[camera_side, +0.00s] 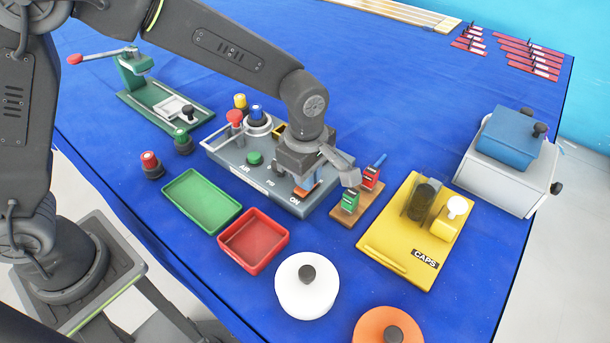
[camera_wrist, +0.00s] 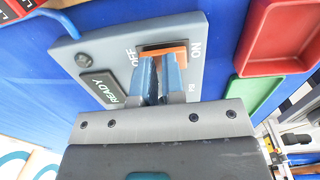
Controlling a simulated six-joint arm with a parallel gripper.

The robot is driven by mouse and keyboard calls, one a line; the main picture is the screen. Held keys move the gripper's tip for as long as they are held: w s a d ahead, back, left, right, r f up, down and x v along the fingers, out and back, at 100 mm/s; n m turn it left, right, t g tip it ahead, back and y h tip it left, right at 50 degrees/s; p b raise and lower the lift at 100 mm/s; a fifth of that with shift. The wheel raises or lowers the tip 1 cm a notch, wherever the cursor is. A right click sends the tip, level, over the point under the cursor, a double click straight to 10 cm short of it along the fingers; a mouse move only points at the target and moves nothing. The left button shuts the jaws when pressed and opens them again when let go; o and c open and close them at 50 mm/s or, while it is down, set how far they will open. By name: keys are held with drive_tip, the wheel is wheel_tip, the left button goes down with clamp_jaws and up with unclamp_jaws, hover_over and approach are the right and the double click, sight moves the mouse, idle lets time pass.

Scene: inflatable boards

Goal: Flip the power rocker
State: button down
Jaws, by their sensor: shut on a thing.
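The power rocker (camera_wrist: 165,49) is orange in a dark frame, between the OFF and ON labels on the grey panel (camera_wrist: 104,44) in the wrist view. The panel also shows in the side view (camera_side: 222,151), with the ON label at its near right corner. My gripper (camera_wrist: 159,60) points down at the rocker, its blue fingers against the orange surface and shut on it. In the side view my gripper (camera_side: 304,182) hides most of the rocker. I cannot tell clearly which way the rocker is tilted.
The panel's red knob (camera_side: 235,117) and green button (camera_side: 255,158) stand left of my gripper. A wooden block with red and green connectors (camera_side: 349,200) sits close on the right. Green (camera_side: 203,196) and red (camera_side: 253,232) trays lie in front. A yellow CAPS board (camera_side: 385,243) lies further right.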

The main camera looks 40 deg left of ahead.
drive_tip(key=shift+a+f, duration=0.2)
drive_tip(key=shift+f, duration=0.1)
wheel_tip(320, 180, up, 15)
drive_tip(key=shift+s+d+f, duration=0.15)
drive_tip(key=shift+s+d, duration=0.05)
drive_tip(key=shift+s, duration=0.05)
drive_tip(key=s+a+r+m+t, duration=0.1)
drive_tip(key=s+a+m+t, duration=0.4)
drive_tip(key=s+a+m, duration=1.1)
drive_tip(key=shift+s+a+r+m, duration=0.15)
drive_tip(key=shift+s+a+m, duration=0.1)
drive_tip(key=shift+s+m, duration=0.6)
drive_tip(key=c, duration=1.8)
unclamp_jaws()
drive_tip(key=shift+w, duration=0.2)
